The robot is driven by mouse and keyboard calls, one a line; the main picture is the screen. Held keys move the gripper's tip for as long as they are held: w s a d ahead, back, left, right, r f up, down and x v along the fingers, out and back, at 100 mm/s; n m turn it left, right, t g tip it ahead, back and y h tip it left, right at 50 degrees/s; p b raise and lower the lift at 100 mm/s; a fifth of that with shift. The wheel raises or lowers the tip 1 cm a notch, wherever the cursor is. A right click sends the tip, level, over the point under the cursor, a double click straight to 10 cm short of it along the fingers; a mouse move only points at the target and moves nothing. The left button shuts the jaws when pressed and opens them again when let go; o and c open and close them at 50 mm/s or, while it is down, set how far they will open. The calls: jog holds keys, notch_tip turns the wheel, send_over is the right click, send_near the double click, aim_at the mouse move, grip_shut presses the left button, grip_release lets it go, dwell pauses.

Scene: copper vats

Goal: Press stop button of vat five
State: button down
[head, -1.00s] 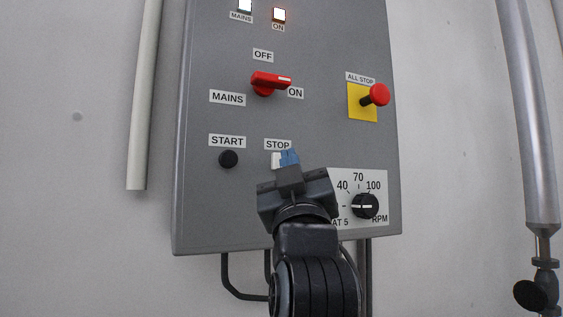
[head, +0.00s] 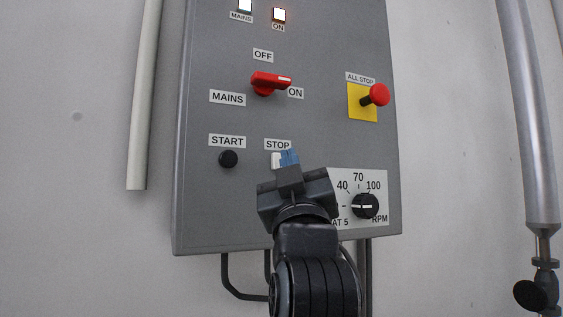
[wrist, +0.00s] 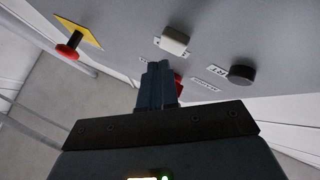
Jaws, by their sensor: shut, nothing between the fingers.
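The grey control panel (head: 325,130) carries a plate that reads "AT 5", its start partly hidden. The white stop button (head: 276,160) sits under the STOP label (head: 278,145), partly covered by my gripper in the head view. My gripper (head: 289,158) is shut and empty, its blue fingertips in front of the button's right side. In the wrist view the white button (wrist: 173,40) shows whole, just beyond the closed fingertips (wrist: 158,66) and slightly right of them. A gap seems to remain there; contact cannot be told from the head view.
The black start button (head: 228,159) is left of the stop button. A red mains switch (head: 270,83) is above, pointing to ON. The red all-stop button (head: 378,94) and the RPM knob (head: 365,206) are to the right. The ON lamp (head: 279,15) glows.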

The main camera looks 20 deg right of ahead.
jog(key=shift+w, duration=0.1)
jog(key=shift+w, duration=0.35)
jog(key=shift+w+b, duration=0.3)
jog(key=shift+w, duration=0.2)
dwell(0.8)
jog(key=shift+s, duration=0.95)
jog(key=s, duration=0.5)
dwell(0.4)
dwell(0.6)
